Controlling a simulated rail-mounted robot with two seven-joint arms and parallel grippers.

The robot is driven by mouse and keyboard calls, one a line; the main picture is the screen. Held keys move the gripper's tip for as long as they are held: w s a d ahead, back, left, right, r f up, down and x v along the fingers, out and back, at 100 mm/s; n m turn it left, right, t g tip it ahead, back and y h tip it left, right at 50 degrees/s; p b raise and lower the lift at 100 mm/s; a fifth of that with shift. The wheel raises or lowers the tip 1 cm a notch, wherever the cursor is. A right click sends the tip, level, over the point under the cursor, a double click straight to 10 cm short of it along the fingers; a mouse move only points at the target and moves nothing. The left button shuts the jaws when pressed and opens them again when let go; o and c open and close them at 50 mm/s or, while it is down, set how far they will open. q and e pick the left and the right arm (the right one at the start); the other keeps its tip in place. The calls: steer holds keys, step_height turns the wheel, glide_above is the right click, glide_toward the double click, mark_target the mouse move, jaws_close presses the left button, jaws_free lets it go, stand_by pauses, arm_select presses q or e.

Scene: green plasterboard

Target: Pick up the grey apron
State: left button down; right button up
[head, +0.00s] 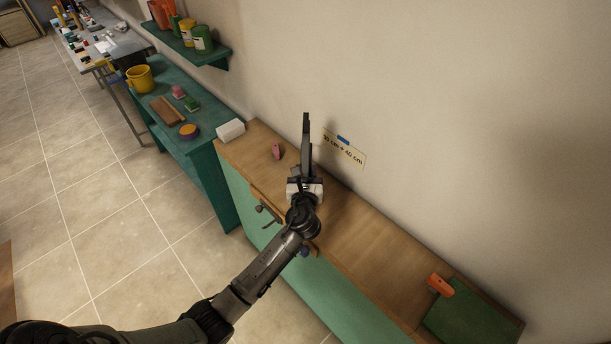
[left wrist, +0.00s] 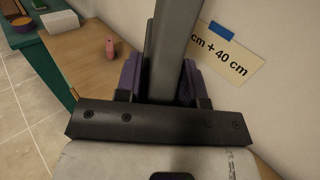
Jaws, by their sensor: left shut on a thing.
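My left gripper (head: 305,178) is above the wooden top of the green cabinet, close to the wall. It is shut on a long, straight dark grey thing (head: 306,135) that stands up from the jaws. In the left wrist view this dark grey thing (left wrist: 174,45) runs up out of the picture between purple parts beside the jaws. It looks stiff and bar-like, and I cannot tell it to be an apron. I make out no grey cloth in either view. My right gripper is not in view.
The cabinet's wooden top (head: 350,225) holds a white box (head: 230,130), a pink item (head: 277,151) and an orange item (head: 440,285). A label (head: 345,150) is on the wall. A teal bench (head: 200,150) and shelf (head: 215,57) lie beyond. Tiled floor (head: 120,230) is open at left.

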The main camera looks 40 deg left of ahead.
arm_select(q)
steer(key=w+d+r, duration=0.1)
steer(key=d+r, duration=0.7)
steer(key=d, duration=0.3)
steer(key=shift+w+d+r, duration=0.15)
steer(key=shift+w+d, duration=0.15)
steer(key=c, duration=1.3)
jaws_free()
steer(key=c, duration=0.5)
